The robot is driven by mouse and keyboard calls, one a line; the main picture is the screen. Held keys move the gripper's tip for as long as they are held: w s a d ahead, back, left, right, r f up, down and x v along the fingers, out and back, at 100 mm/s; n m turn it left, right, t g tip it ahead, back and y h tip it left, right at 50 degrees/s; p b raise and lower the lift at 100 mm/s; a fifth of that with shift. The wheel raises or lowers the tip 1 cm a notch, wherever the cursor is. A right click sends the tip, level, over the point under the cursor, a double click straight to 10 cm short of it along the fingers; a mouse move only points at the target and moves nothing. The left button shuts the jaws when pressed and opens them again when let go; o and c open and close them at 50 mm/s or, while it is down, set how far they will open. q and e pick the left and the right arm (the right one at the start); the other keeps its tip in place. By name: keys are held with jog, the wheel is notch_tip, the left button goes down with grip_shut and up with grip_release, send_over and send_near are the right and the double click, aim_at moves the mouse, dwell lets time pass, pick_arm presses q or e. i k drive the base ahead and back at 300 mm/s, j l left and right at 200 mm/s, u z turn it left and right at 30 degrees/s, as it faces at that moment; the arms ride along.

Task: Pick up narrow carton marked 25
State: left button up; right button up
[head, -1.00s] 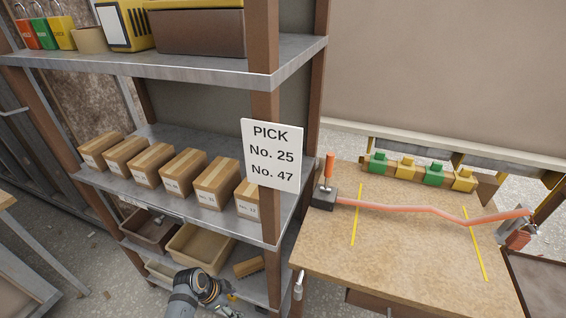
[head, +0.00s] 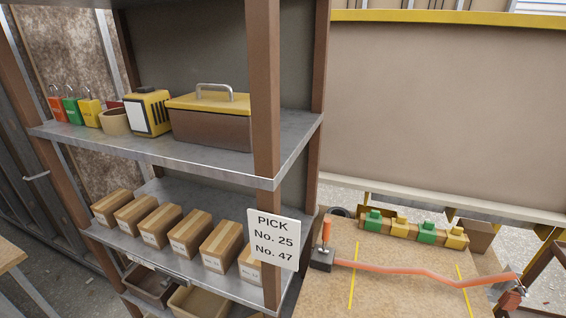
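Several narrow brown cartons stand in a row on the middle shelf (head: 125,242) in the head view. One is the carton at the far left (head: 112,207), and another is the carton near the right (head: 221,246). Each has a white label on its front, but the numbers are too small to read, so I cannot tell which is marked 25. The rightmost carton (head: 249,266) is partly hidden by a white sign (head: 273,240) reading "PICK No. 25 No. 47". Neither of my grippers is in view.
The upper shelf (head: 215,160) holds a toolbox (head: 210,125), a yellow box (head: 148,112), a round tub (head: 115,122) and padlocks. Bins (head: 190,300) sit below. A brown post (head: 264,90) stands in front. At right, a workbench (head: 400,295) carries an orange hose (head: 410,273).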

aim_at(154, 230)
jog(key=j+u, duration=0.15)
jog(key=j, duration=1.15)
